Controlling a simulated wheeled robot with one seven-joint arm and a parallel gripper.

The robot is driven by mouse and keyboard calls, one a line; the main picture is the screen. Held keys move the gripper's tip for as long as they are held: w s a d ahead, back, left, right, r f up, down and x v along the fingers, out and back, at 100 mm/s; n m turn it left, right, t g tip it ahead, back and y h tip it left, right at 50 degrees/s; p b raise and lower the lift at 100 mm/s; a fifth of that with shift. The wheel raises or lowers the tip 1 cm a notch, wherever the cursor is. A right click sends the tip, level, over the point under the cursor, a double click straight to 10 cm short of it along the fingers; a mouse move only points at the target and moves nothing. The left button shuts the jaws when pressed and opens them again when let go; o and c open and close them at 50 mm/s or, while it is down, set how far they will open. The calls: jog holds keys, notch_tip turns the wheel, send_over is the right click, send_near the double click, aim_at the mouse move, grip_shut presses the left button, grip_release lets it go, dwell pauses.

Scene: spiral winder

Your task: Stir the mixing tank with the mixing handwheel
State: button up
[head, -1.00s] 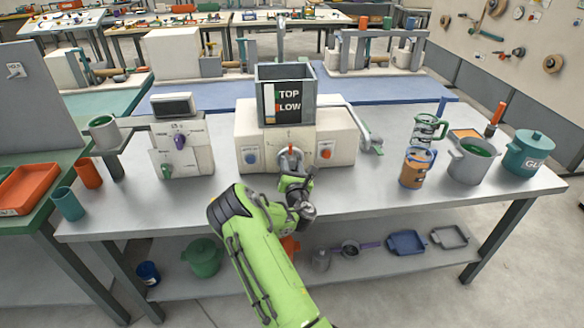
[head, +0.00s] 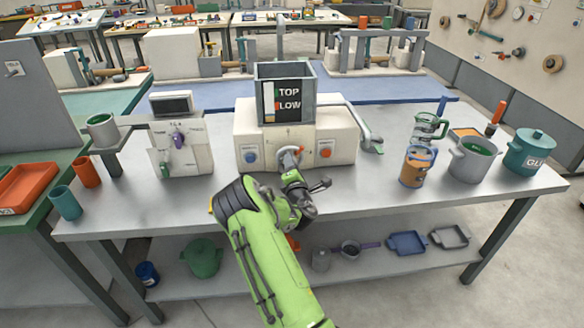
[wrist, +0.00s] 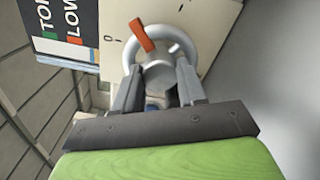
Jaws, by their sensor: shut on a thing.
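The mixing handwheel (head: 289,158) is a light grey ring on the front of the white machine, between a blue knob (head: 250,156) and a red knob (head: 325,151). The mixing tank (head: 285,92) is the open grey box above it, with a "TOP / LOW" panel on its front. My gripper (head: 290,176) reaches up to the wheel from the front. In the wrist view my gripper (wrist: 159,85) has its fingers on either side of the grey hub or grip of the handwheel (wrist: 185,45), shut on it. An orange pointer (wrist: 142,35) shows at the ring. The tank's inside is mostly hidden.
A spout (head: 370,138) sticks out at the machine's right. A glass-like jug (head: 429,128), an orange-brown can (head: 417,167), a grey pot (head: 472,160) and a teal pot (head: 530,153) stand farther right. A control box (head: 182,148) stands left. The table front between is clear.

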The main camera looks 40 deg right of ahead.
jog(key=m+b, duration=0.1)
jog(key=m, duration=0.4)
jog(key=shift+f+m, duration=0.1)
jog(key=shift+m, duration=0.2)
jog(key=m+b, duration=0.1)
jog(key=m, duration=0.3)
jog(key=shift+m, duration=0.4)
jog(key=o, duration=1.1)
jog(key=shift+c, duration=0.2)
jog(key=b+v, duration=0.6)
jog(key=v, duration=0.9)
jog(key=shift+s+a+b, duration=0.25)
jog(key=shift+a+b, duration=0.05)
